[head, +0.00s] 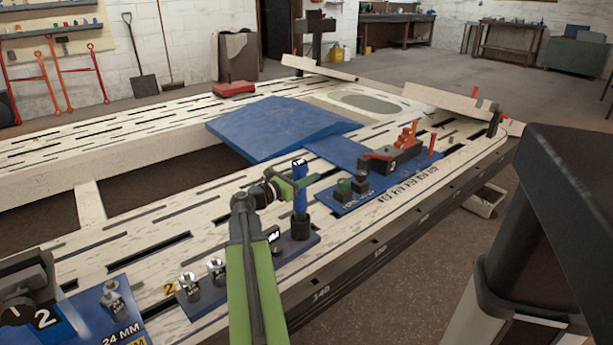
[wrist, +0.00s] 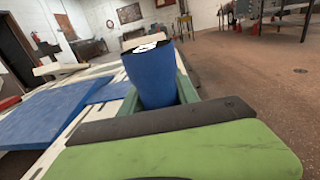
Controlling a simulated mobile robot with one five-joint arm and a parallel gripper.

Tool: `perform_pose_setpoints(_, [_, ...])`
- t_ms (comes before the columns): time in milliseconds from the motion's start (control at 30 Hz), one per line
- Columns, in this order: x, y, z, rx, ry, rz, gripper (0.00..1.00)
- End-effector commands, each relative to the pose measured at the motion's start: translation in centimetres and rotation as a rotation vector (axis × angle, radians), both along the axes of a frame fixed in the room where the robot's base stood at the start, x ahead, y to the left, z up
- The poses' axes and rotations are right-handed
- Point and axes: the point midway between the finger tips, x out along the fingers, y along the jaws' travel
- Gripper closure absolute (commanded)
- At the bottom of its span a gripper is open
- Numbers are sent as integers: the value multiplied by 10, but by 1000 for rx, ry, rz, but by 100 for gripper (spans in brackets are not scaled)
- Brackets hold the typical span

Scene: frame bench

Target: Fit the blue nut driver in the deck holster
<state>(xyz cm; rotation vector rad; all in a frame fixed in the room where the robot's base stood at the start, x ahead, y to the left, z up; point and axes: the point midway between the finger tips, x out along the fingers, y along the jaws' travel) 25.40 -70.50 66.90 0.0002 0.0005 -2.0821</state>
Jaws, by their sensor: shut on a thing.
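The blue nut driver (head: 300,201) stands upright in the head view, with a white mark on its dark top. My gripper (head: 302,183), at the end of the green arm, is shut on its handle. The handle (wrist: 150,77) also shows between the green jaws in the wrist view. Directly below the driver is a black round holder (head: 300,230) on the blue deck strip, likely the deck holster. The driver's lower end meets this holder in the picture. I cannot tell how deep it sits, and its tip is hidden.
A blue plate (head: 357,185) with small fixtures lies behind to the right. A blue ramp (head: 275,128) lies on the slotted white bench (head: 130,222).

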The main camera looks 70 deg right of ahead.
Motion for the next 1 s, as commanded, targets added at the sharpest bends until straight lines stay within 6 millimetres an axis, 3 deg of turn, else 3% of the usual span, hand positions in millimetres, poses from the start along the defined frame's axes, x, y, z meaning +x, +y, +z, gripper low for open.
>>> perform_pose_setpoints(1000, [1, 0, -24, -1, 2, 1, 100])
